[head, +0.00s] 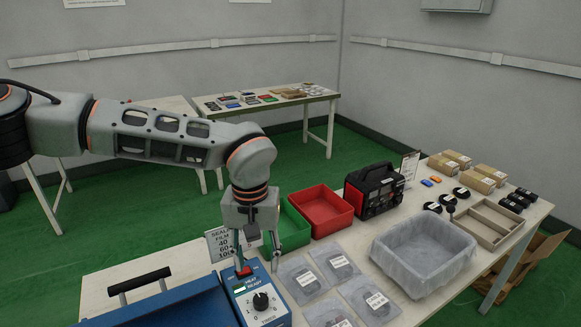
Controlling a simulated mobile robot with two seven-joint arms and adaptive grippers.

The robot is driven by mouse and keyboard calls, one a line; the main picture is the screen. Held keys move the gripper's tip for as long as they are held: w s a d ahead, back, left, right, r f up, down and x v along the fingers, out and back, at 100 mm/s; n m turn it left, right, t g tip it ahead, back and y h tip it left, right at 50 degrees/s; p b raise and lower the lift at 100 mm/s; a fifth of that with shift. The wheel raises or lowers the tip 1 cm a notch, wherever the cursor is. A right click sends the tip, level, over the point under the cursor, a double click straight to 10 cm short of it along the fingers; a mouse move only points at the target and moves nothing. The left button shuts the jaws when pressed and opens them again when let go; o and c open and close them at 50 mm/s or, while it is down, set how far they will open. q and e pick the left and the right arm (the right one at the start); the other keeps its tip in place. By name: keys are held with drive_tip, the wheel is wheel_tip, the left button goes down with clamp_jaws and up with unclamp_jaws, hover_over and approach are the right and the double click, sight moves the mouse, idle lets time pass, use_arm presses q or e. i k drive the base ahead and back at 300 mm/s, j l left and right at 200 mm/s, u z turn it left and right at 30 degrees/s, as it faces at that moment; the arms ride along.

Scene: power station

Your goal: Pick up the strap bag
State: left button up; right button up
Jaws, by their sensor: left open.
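Several clear, flat bags with white labels lie on the table in front of the red bin. One bag (299,279) is nearest my gripper, another bag (335,262) is behind it, and others lie closer to the front, including one bag (369,299). The labels are too small to read, so I cannot tell which is the strap bag. My left gripper (257,264) points down, open, with no bag in it. It is left of the bags, above or at the back of a blue sealer (257,302). My right gripper is out of view.
A green bin (293,229) and a red bin (322,210) stand behind the bags. A grey lined tub (424,252) stands to their right. A black-and-red power unit (374,190) is behind. A small sign (220,243) stands close to my gripper.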

sight(336, 267)
drive_tip(key=k, duration=1)
